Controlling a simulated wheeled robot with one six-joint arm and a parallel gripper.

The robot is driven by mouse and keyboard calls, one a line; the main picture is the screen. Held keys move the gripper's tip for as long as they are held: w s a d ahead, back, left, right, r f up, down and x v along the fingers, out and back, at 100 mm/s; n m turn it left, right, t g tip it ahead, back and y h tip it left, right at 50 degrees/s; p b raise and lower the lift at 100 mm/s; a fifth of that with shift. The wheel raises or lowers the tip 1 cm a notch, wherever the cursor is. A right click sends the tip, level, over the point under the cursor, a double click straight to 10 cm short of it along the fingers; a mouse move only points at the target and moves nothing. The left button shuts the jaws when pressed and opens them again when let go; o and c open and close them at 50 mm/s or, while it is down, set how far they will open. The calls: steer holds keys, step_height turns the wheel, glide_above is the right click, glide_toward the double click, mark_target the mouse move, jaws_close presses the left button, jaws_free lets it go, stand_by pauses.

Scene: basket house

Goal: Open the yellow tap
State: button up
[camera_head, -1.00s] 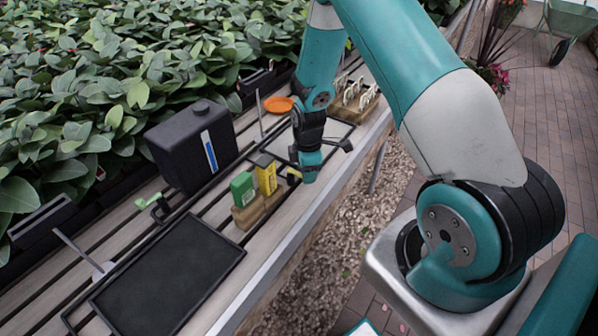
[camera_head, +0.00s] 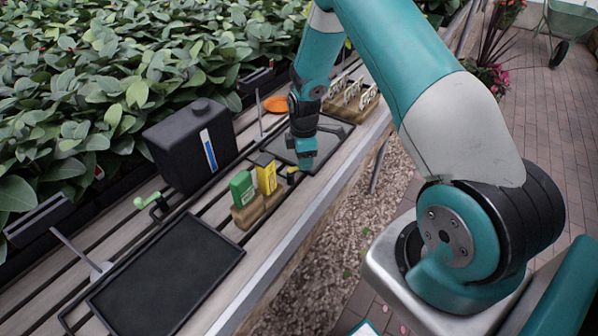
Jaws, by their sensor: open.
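A small yellow piece with a dark part, which looks like the yellow tap (camera_head: 291,174), is low on the slatted bench beside the seed packets. My gripper (camera_head: 304,166) points down just right of and above it, over the near end of a dark tray (camera_head: 329,138). The fingers are small and mostly hidden by the gripper's teal body, and I cannot tell whether they touch the yellow piece. A green tap (camera_head: 148,201) sits on the left, near the foot of the black canister (camera_head: 190,146).
Green (camera_head: 242,187) and yellow (camera_head: 266,175) packets stand in a wooden holder (camera_head: 250,212) close left of my gripper. An empty black tray (camera_head: 165,275) lies front left. An orange dish (camera_head: 277,104) and a wooden rack of white tags (camera_head: 352,94) are behind.

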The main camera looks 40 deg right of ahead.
steer(key=shift+w+d+b, duration=0.15)
steer(key=shift+w+d, duration=0.15)
steer(key=shift+w, duration=0.35)
steer(key=shift+w+d+b, duration=0.15)
steer(key=shift+w+d, duration=0.1)
steer(key=shift+w, duration=0.35)
steer(key=shift+s+a, duration=0.1)
steer(key=shift+s, duration=0.2)
step_height(320, 180, up, 7)
steer(key=p, duration=0.5)
stand_by(0.6)
